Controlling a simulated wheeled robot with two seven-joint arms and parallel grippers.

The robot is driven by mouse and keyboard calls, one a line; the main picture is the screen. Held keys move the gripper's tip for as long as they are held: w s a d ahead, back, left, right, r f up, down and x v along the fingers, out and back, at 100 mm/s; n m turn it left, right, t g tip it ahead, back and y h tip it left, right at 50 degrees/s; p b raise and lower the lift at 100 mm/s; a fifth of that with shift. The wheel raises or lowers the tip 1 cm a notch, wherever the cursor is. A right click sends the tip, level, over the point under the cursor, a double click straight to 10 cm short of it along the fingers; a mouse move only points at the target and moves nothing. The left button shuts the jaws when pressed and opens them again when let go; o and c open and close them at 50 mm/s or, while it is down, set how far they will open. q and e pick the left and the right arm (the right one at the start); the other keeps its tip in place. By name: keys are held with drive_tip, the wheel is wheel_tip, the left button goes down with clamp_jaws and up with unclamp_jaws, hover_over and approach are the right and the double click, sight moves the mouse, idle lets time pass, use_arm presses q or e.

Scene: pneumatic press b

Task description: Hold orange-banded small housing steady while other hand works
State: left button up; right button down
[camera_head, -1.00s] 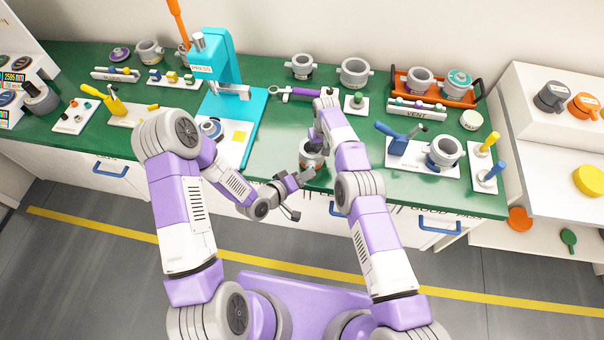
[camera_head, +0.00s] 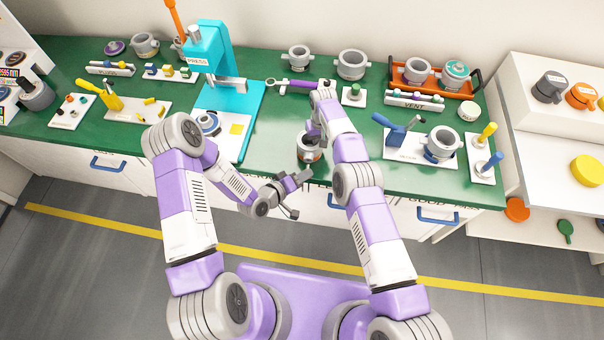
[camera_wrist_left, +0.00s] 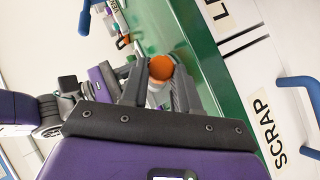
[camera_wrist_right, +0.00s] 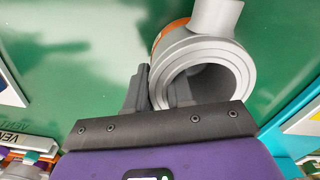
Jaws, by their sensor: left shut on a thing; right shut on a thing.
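The orange-banded small housing (camera_head: 309,153) is a grey cup near the bench's front edge. In the right wrist view, its open grey rim (camera_wrist_right: 220,55) and part of its orange band (camera_wrist_right: 157,38) show. My right gripper (camera_head: 314,132) is shut on its wall, one finger outside and one inside the bore. My left gripper (camera_head: 300,181) is lower, in front of the bench edge and apart from the housing. In the left wrist view, a round orange piece (camera_wrist_left: 161,67) shows between its fingertips; the fingers hide its sides.
A teal press (camera_head: 227,105) stands left of the housing. A purple-handled wrench (camera_head: 300,84) lies behind. Green bench around the held housing is clear.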

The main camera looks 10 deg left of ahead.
use_arm(q)
drive_tip(key=shift+w+a, duration=0.1)
drive_tip(key=shift+w, duration=1.5)
idle(0.3)
drive_tip(key=o, duration=1.1)
drive_tip(key=v, duration=1.2)
drive_tip(key=shift+s, duration=0.1)
